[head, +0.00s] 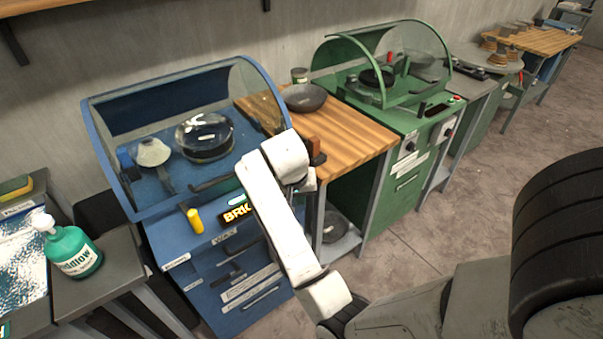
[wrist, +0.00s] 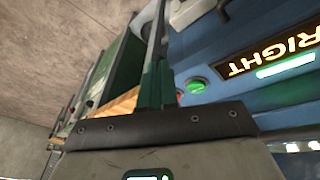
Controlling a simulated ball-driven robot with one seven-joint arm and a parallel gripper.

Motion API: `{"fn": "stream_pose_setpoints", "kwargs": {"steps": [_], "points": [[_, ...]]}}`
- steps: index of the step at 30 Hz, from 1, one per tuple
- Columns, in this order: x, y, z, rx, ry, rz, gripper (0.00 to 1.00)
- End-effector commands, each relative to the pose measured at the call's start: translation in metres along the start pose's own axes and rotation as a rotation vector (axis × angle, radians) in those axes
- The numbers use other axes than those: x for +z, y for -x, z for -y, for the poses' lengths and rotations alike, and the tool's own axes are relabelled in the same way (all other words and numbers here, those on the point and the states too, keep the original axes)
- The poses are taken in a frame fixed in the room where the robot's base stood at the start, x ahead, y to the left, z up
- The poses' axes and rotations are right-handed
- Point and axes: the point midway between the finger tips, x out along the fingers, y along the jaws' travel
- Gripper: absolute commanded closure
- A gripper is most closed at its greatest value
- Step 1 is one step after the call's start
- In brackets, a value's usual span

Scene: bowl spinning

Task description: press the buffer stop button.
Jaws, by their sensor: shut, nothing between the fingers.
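A blue machine (head: 210,235) with a curved clear hood stands at the left of the head view. Its lit display (head: 237,212) is partly covered by my arm. In the wrist view the display (wrist: 272,52) shows upside down and reads "RIGHT". Beside it on the blue panel are a round green button (wrist: 195,86) and a small red button (wrist: 179,96), the latter partly hidden by my gripper. My gripper (wrist: 158,25) is shut and empty, its fingers passing just left of the buttons. Contact cannot be told. In the head view my white arm hides both buttons.
A yellow knob (head: 195,221) stands on the blue panel. A wooden table (head: 340,125) with a dark bowl (head: 304,97) is right of the blue machine. A green hooded machine (head: 385,105) stands beyond it. A green pump bottle (head: 72,252) is at the left. Open floor lies right.

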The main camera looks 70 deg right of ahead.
Motion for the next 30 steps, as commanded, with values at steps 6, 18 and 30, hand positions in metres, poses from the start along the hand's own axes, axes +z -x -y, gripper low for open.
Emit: {"fn": "stream_pose_setpoints", "kwargs": {"steps": [6, 18, 30], "points": [[-0.052, 0.009, -0.009, 0.023, -0.288, 0.044, 1.00], [-0.118, 0.038, -0.020, 0.029, -0.731, 0.195, 1.00], [-0.153, 0.072, -0.019, 0.016, -0.959, 0.333, 1.00]]}}
